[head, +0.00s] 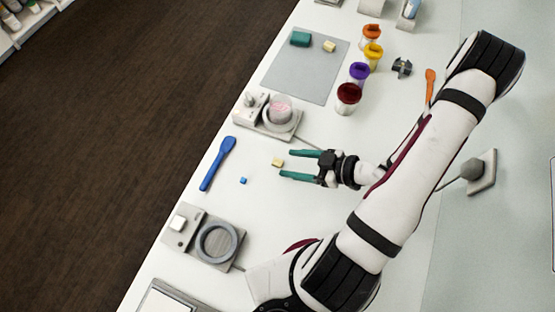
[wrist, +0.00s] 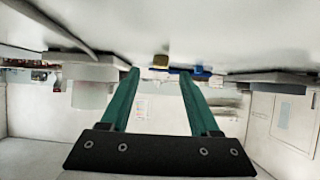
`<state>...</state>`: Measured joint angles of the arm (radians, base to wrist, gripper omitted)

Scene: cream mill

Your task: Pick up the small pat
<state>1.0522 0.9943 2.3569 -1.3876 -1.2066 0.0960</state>
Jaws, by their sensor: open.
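A small pale-yellow pat (head: 278,162) lies on the white table in the middle of the head view. My gripper (head: 284,164), with green fingers, is open and empty, pointing left. The pat is at the fingertips, level with the gap between them, and nothing grips it. In the wrist view the pat (wrist: 160,61) shows between and beyond the tips of my gripper (wrist: 166,70). Whether the tips reach past the pat I cannot tell. A second yellow block (head: 329,46) lies on the grey mat (head: 298,80) beside a teal block (head: 300,38).
A blue spatula (head: 217,163) and a tiny blue cube (head: 243,181) lie left of the pat. A device with a pink-topped jar (head: 281,108) stands above, another with a grey ring (head: 217,243) below. Several coloured cups, including a dark red one (head: 348,98), stand upper right.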

